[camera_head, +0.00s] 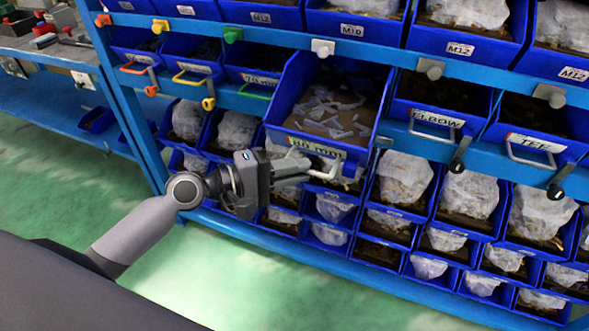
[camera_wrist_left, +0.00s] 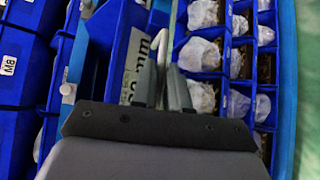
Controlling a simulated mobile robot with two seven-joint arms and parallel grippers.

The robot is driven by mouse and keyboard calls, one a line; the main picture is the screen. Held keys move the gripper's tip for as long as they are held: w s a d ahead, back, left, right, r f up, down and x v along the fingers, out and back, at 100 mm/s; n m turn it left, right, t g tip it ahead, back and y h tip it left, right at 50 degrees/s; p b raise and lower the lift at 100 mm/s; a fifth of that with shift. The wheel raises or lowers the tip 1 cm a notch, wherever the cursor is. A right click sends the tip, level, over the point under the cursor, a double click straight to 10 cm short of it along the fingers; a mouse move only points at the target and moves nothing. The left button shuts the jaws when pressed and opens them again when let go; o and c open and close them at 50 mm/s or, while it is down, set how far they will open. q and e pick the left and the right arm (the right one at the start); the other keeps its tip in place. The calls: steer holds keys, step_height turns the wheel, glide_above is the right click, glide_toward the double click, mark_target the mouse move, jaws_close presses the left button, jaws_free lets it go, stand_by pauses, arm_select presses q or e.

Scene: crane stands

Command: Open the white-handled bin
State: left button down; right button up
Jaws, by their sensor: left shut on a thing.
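The white-handled bin (camera_head: 345,148) is a blue bin in the shelf's handled row, labelled in mm, with small pale pieces inside. It juts out past its neighbours and its open top shows. My left gripper (camera_head: 300,167) is at its front and is shut on the white handle (camera_head: 325,173). In the left wrist view the fingers of my left gripper (camera_wrist_left: 162,92) close around the handle (camera_wrist_left: 161,50), beside the bin's label (camera_wrist_left: 136,62). The fingers hide part of the handle. My right gripper is not in view.
Rows of small bins (camera_head: 400,225) with bagged parts lie below. Green floor (camera_head: 230,285) is open in front. A workbench (camera_head: 45,50) stands at the left.

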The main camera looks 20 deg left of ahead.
arm_select(q)
steer(key=c, duration=1.2)
jaws_free()
steer(key=shift+a, duration=0.1)
steer(key=b+v, duration=0.1)
steer(key=v, duration=0.6)
steer(key=shift+b, duration=0.35)
steer(key=shift+f, duration=0.1)
